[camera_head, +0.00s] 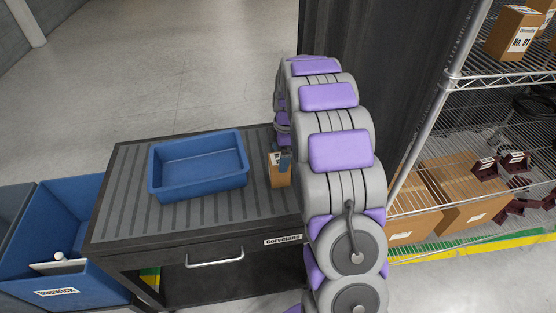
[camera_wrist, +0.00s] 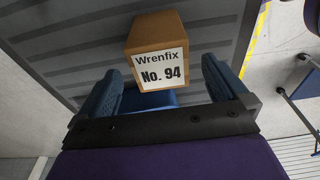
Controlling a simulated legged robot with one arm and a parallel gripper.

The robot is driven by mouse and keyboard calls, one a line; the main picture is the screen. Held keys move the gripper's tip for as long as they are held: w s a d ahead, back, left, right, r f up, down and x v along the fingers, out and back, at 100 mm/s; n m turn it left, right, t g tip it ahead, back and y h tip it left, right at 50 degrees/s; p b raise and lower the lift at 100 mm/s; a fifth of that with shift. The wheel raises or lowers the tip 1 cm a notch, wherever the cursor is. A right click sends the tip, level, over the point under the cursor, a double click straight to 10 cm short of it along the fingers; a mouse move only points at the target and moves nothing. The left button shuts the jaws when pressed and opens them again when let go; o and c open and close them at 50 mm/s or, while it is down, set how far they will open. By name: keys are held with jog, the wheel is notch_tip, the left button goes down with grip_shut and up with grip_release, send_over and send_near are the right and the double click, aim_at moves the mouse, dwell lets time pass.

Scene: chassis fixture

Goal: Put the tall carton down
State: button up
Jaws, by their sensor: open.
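The tall carton (camera_head: 279,178) is brown and stands on the ribbed cart top (camera_head: 125,190), near its right edge. In the wrist view the carton (camera_wrist: 152,30) shows a white label reading "Wrenfix No. 94". My gripper (camera_wrist: 163,70) is open, with one blue finger to the left of the carton and one to the right, and gaps show on both sides. In the head view a blue finger of my gripper (camera_head: 285,160) is beside the carton, and my arm hides the rest.
A blue tray (camera_head: 198,194) sits on the cart left of the carton and looks empty. A blue bin (camera_head: 85,288) stands left of the cart. A wire shelf (camera_head: 440,215) with cartons is at the right. Bare cart top lies left of the tray.

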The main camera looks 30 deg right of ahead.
jog(key=r, duration=0.3)
jog(key=a+r+p, duration=0.1)
jog(key=r, duration=0.2)
jog(key=shift+s+a+r, duration=0.1)
jog(key=shift+r, duration=0.5)
jog(key=shift+s+d, duration=0.1)
jog(key=shift+d, duration=0.4)
jog(key=s+a+r+m+g, duration=0.1)
jog(key=s+a+r+m, duration=0.25)
jog(key=s+a, duration=0.35)
jog(key=s+a+r+m, duration=0.35)
jog(key=s+a, duration=0.25)
jog(key=s, duration=0.4)
jog(key=s+a+m, duration=0.2)
jog(key=s+m, duration=0.2)
jog(key=s, duration=0.7)
jog(key=s+a+f+m+g+h, duration=0.1)
jog(key=s+a+m, duration=0.1)
jog(key=s, duration=0.9)
jog(key=shift+s+f+m, duration=0.25)
jog(key=shift+m, duration=0.65)
jog(key=shift+a, duration=0.25)
